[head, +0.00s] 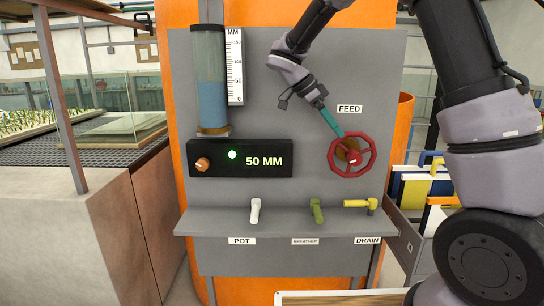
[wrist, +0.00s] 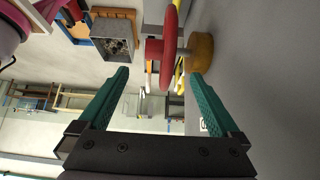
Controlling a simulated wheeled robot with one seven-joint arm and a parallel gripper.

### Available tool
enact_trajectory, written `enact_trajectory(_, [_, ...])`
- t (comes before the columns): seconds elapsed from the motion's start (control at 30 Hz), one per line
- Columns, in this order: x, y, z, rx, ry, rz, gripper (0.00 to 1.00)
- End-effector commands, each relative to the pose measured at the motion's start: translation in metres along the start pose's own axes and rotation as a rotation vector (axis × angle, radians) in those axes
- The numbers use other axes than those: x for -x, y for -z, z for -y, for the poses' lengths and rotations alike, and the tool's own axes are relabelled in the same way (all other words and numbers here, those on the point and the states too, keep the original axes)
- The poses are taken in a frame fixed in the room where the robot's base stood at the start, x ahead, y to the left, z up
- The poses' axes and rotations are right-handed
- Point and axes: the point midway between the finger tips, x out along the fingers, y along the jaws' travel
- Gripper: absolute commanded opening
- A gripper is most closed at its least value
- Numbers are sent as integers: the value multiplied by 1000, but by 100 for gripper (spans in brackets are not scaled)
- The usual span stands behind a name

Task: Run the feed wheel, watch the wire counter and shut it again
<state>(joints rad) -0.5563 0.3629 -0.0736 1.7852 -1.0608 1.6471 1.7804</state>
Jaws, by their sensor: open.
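The red feed wheel (head: 352,155) stands out from the grey panel under the FEED label (head: 349,109). Its red rim (wrist: 168,45) and brass-coloured boss (wrist: 200,52) also show in the wrist view, ahead of the fingers. My gripper (wrist: 160,82) is open, with teal fingers apart and nothing between the tips. In the head view, my gripper (head: 338,135) is at the wheel's upper left; contact cannot be told. The counter box (head: 240,158) reads 50 MM, with a lit green lamp (head: 232,155) and an orange knob (head: 202,164). Above it, a clear tube (head: 211,100) holds blue liquid beside a scale (head: 235,67).
Below the panel are a white POT tap (head: 255,210), a green BREATHER tap (head: 317,210) and a yellow DRAIN tap (head: 360,204). A stone-sided bench (head: 110,225) stands at the left. Coloured boards (head: 418,185) stand in a rack at the right.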

Motion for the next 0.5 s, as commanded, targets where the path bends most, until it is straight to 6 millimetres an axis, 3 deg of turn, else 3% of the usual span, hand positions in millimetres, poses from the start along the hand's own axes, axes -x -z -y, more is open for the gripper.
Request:
enact_trajectory(0.17, [-6, 9, -2, 6, -27, 57, 99])
enact_trajectory(0.5, [-27, 56, -6, 19, -57, 528, 99])
